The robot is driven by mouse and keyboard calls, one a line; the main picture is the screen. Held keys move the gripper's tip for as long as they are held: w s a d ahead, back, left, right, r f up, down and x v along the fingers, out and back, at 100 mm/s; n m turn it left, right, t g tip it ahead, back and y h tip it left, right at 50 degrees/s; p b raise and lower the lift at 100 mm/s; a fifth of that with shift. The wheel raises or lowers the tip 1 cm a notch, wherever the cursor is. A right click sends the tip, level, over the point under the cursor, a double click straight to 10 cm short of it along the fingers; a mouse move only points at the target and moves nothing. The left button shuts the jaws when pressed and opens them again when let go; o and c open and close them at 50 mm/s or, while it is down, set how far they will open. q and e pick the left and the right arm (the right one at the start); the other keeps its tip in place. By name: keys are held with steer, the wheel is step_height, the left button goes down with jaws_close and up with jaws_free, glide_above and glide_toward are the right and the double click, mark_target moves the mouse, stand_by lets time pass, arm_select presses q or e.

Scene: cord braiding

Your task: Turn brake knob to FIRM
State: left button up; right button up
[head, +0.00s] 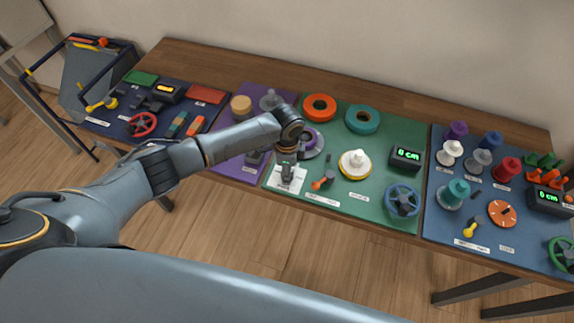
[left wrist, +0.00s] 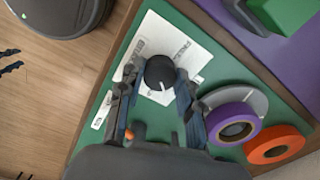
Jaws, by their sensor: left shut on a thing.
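The brake knob (left wrist: 160,72) is a dark round knob with a white pointer line, standing on a white label card (left wrist: 178,48). The card is at the left front of the green mat and also shows in the head view (head: 297,184). My left gripper (head: 286,174) reaches down over the card. In the left wrist view its two fingers (left wrist: 157,88) stand on either side of the knob, shut on it. The card's print is too small and partly covered to read, so I cannot tell which setting the pointer marks. In the head view the gripper hides the knob. My right gripper is in no view.
Close by are a purple ring (left wrist: 232,122) on a grey disc, an orange ring (left wrist: 274,144) and a small orange-tipped lever (head: 320,184). A teal ring (head: 363,119), white spool (head: 354,162), display (head: 405,158) and blue handwheel (head: 402,201) share the green mat.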

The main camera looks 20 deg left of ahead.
arm_select(q)
steer(key=n+p, duration=0.2)
steer(key=n, duration=0.1)
steer(key=shift+s+r+n, duration=0.1)
steer(key=shift+n, duration=0.3)
steer(key=shift+n+p, duration=1.35)
steer(key=shift+n, duration=0.55)
steer(key=o, duration=1.2)
steer(key=shift+c, duration=0.2)
step_height(320, 180, up, 12)
steer(key=shift+f, duration=0.2)
